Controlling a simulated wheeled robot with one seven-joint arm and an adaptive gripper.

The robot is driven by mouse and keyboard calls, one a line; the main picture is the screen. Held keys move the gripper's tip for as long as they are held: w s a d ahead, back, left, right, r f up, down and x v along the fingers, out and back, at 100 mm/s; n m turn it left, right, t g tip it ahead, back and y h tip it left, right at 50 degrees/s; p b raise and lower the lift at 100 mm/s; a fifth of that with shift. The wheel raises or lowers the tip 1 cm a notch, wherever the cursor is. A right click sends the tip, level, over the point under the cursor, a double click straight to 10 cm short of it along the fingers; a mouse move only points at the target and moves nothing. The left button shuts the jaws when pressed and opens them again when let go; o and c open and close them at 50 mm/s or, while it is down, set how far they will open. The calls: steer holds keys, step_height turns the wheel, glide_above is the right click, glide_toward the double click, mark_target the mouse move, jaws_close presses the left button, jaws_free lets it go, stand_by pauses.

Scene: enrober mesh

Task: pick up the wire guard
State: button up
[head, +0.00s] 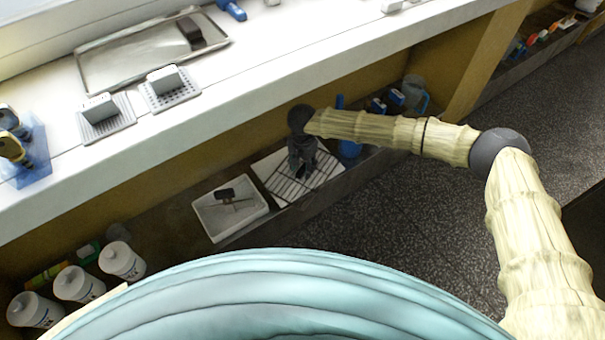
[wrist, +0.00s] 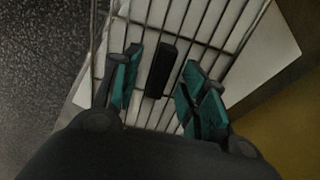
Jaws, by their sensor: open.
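The wire guard (head: 284,188) is a dark grid of thin parallel wires, lying over a white board (head: 262,168) on the low shelf. In the wrist view its wires (wrist: 205,22) cross the white surface, and a dark block (wrist: 161,68), seemingly its grip, is in the middle. My gripper (head: 301,168) is over the guard, pointing down, and hides part of it in the head view. In the wrist view the teal-padded fingers (wrist: 162,60) are open, one on each side of the dark block, with gaps showing. I cannot tell their exact height above the wires.
A white tray (head: 214,231) with a dark tool stands left of the guard. White tubs (head: 122,260) are further left. A blue bottle (head: 350,149) and a jug (head: 413,92) are right. The white counter (head: 240,75) overhangs the shelf behind.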

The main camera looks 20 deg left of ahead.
steer(key=shift+f, duration=0.45)
jaws_close()
steer(key=shift+r, duration=0.15)
